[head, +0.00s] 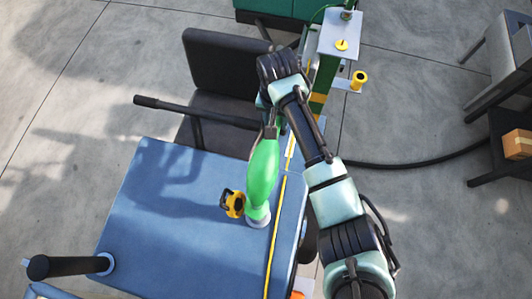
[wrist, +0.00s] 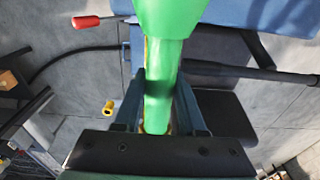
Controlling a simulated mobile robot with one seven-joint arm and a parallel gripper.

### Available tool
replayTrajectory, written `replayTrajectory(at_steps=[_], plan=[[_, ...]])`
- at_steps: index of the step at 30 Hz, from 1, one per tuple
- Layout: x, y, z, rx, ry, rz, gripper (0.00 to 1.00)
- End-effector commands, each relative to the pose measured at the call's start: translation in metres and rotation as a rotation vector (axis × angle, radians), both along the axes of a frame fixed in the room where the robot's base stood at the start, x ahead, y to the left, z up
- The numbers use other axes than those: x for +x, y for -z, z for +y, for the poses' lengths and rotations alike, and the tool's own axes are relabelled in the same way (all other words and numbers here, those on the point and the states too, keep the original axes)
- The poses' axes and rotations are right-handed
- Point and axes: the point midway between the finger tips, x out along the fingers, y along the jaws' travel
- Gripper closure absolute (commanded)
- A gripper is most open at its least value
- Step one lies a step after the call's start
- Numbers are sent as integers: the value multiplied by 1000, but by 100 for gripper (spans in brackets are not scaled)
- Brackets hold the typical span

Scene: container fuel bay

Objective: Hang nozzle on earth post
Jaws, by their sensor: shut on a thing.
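The green nozzle (head: 263,168) hangs from my gripper over the blue surface in the head view, its wide body and pale round end pointing toward the bottom of the picture. In the wrist view, my gripper (wrist: 158,92) is shut on the narrow green part of the nozzle (wrist: 172,18), with one dark finger on each side. In the head view the arm partly hides the gripper. The earth post (head: 326,72), green with a yellow band, stands beyond the blue surface at upper right. A yellow peg (head: 358,80) sticks out from its right side, apart from the nozzle.
A yellow and black fitting (head: 234,205) sits beside the nozzle's lower end; I cannot tell whether it is attached. A dark seat (head: 222,66) stands left of the post. A black hose (head: 420,163) runs right across the floor. A box (head: 517,144) sits on a dark stand.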

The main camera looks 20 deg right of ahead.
Motion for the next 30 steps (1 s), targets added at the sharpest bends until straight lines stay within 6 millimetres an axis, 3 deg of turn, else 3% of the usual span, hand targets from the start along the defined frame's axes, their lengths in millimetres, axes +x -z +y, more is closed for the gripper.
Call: replayTrajectory(at_steps=[3, 18, 30], plan=[[0, -17, 0, -1, 0, -1, 100], [1, -59, 0, 0, -1, -2, 100], [0, -64, 0, -1, 0, -1, 100]])
